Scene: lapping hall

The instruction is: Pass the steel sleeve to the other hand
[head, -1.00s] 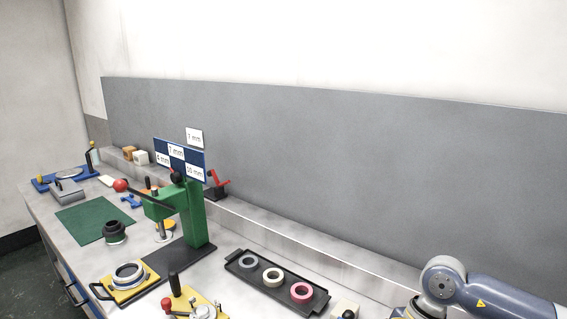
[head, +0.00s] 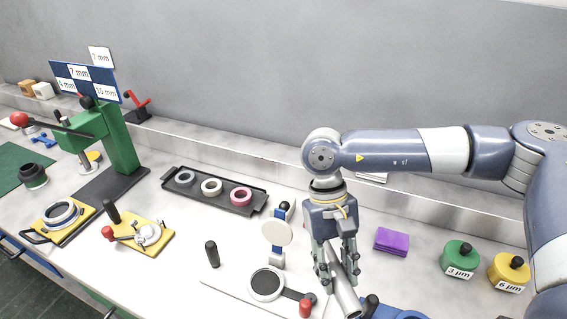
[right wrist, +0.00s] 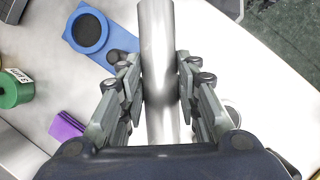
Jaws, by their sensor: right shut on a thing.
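The steel sleeve (head: 344,294) is a bright, smooth metal tube. My right gripper (head: 336,278) is shut on it, pointing down above the front part of the bench in the head view. In the right wrist view the sleeve (right wrist: 160,70) runs lengthwise between the two fingers of the right gripper (right wrist: 161,90), and its far end sticks out beyond them. The fingers hide part of the sleeve in the head view. My left gripper is not in view.
Near the gripper are a fixture with a dark disc (head: 267,284), a blue fixture (head: 400,313) and a purple block (head: 392,240). Green (head: 460,256) and yellow (head: 508,272) pots stand right. A black tray (head: 215,190) of rings and a green press (head: 122,140) stand left.

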